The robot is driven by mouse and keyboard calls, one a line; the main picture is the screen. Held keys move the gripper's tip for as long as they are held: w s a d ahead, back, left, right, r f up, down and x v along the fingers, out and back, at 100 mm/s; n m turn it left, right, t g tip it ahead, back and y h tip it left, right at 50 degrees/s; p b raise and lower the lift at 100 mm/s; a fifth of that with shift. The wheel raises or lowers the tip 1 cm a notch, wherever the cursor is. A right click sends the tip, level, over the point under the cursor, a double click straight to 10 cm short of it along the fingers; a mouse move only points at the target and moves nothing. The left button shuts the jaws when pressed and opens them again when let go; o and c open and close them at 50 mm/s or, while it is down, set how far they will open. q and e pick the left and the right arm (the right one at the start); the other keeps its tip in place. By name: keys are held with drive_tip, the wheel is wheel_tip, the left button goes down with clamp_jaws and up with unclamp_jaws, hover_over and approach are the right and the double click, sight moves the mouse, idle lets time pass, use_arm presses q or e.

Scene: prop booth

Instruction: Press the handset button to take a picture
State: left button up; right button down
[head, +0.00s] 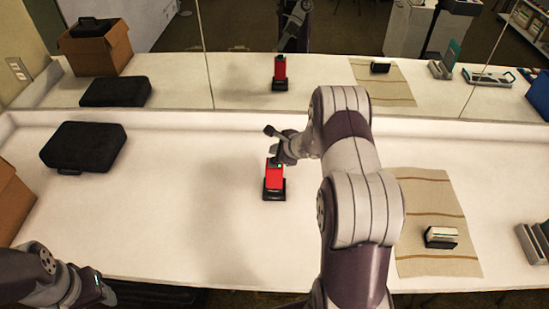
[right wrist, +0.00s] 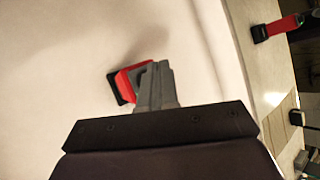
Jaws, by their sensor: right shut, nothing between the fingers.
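The red handset (head: 273,179) stands upright in a black base (head: 274,195) on the white counter, near the middle of the head view. My right gripper (head: 278,158) is shut and empty, right at the handset's top end. In the right wrist view the shut fingers (right wrist: 153,72) overlap the red handset (right wrist: 127,83) and hide part of it. I cannot tell whether they touch it, and the button cannot be made out. My left gripper (head: 104,290) is low at the left, and its fingers are not clear.
A mirror (head: 235,75) behind the counter reflects the handset and my arm. A black case (head: 84,147) and a cardboard box (head: 12,203) are at left. A striped cloth (head: 425,200) with a small black-and-white item (head: 441,237) lies at right. The counter left of the handset is clear.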

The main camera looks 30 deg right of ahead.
drive_tip(key=shift+r+p, duration=1.05)
drive_tip(key=shift+r, duration=1.2)
